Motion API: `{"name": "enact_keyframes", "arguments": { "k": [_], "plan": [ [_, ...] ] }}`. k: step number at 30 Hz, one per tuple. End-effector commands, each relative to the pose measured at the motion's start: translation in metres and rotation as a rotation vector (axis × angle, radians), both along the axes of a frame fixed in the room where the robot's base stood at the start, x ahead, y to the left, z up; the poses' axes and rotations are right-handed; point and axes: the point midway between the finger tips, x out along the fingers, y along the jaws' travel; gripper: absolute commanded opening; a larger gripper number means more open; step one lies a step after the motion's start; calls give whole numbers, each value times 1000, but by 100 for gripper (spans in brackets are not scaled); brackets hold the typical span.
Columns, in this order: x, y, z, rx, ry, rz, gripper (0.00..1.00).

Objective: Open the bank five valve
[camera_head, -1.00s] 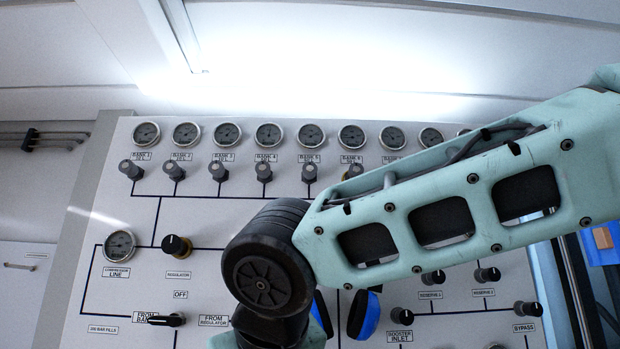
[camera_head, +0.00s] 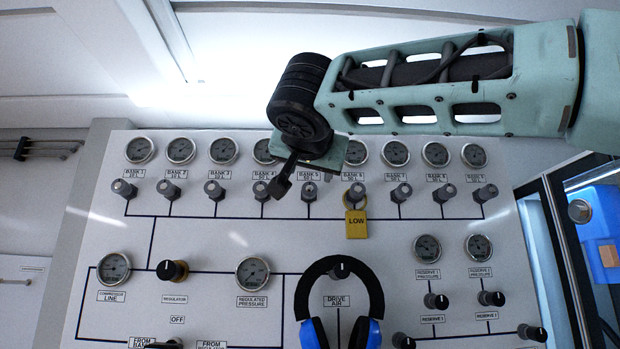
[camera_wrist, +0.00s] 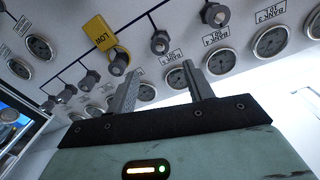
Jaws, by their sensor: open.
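The bank five valve is a grey knob (camera_head: 309,190) on the white panel, fifth from the left in the upper row. In the wrist view the bank five knob (camera_wrist: 160,42) is ahead of my gripper (camera_wrist: 161,67), lined up with the gap between the fingertips. The fingers are apart and empty, and no contact with the knob shows. In the head view my gripper (camera_head: 303,182) is in front of the panel, just above the knob row, with one dark finger clear. The gripper partly covers the bank four gauge and hides the bank five gauge and label.
The bank four knob (camera_head: 262,191) is to the left. The bank six knob (camera_head: 356,190) is to the right with a yellow LOW tag (camera_head: 356,224). Blue-cupped headphones (camera_head: 370,285) hang below on the panel. The space between the rows is mostly clear.

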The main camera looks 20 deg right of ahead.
Motion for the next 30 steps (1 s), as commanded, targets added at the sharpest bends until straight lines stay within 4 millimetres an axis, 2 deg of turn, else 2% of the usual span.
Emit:
{"name": "enact_keyframes", "arguments": {
  "k": [3, 9, 15, 21, 28, 29, 30],
  "plan": [
    [25, -9, 5, -1, 5, -1, 52],
    [63, -21, 4, -1, 5, -1, 52],
    [88, -29, 2, -1, 4, 0, 52],
    [97, -31, 0, 0, 2, 1, 52],
    [98, -31, -1, -1, 1, 2, 52],
    [98, -31, -1, -1, 1, 2, 46],
    [98, -31, -1, -1, 1, 1, 35]
  ]
}}
